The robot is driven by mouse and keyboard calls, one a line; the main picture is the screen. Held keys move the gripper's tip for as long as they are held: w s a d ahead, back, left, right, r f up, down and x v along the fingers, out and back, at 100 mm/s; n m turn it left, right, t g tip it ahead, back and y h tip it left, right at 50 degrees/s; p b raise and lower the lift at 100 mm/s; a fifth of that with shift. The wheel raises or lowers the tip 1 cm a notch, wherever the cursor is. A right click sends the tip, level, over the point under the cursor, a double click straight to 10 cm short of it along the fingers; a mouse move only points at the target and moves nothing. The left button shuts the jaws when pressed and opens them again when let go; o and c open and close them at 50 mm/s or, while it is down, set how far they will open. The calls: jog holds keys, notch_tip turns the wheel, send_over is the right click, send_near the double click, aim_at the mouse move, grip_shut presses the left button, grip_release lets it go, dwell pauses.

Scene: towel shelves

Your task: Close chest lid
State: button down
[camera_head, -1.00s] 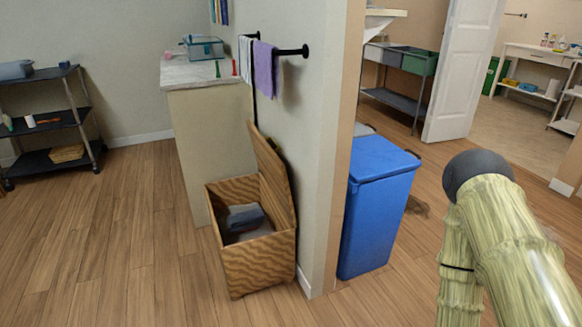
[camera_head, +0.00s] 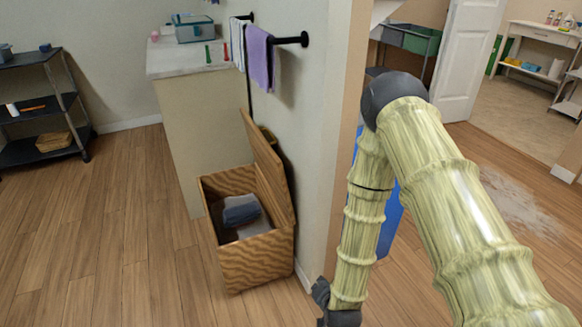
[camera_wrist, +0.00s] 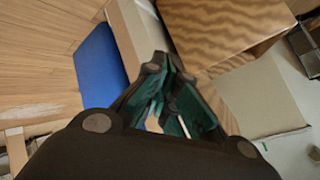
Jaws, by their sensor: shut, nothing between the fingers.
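The wooden chest (camera_head: 258,262) stands on the floor against the wall end with its wood-grained lid (camera_head: 268,168) raised and tilted back toward the wall. A folded blue cloth (camera_head: 240,209) and paler cloth lie inside. In the wrist view, a striped wooden surface of the chest (camera_wrist: 225,28) shows at the top, beyond the fingers. My gripper (camera_wrist: 168,72) is shut and empty, with its dark fingers and green pads apart from the chest. In the head view my arm comes down right of the chest, and the fingers are not clearly visible there.
The wall end with hanging towels (camera_head: 260,58) stands between the chest and my arm. A blue bin (camera_head: 390,222) is partly hidden behind my arm and also shows in the wrist view (camera_wrist: 100,66). A cabinet (camera_head: 205,135) stands behind the chest. Floor left of the chest is clear.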

jog(key=w+a+r+m+t+h+p, duration=0.1)
jog(key=w+a+r+m+t, duration=0.25)
jog(key=w+r, duration=0.7)
jog(key=w+a+r+m+t+p, duration=0.15)
jog(key=w+r+m+t, duration=0.5)
jog(key=r, duration=0.65)
jog(key=w+n+g+b, duration=0.1)
jog(key=w, duration=0.9)
jog(key=shift+w+a+r+n+b, duration=0.15)
jog(key=shift+w+a+n+b, duration=0.15)
jog(key=shift+b, duration=0.1)
jog(key=shift+s, duration=0.1)
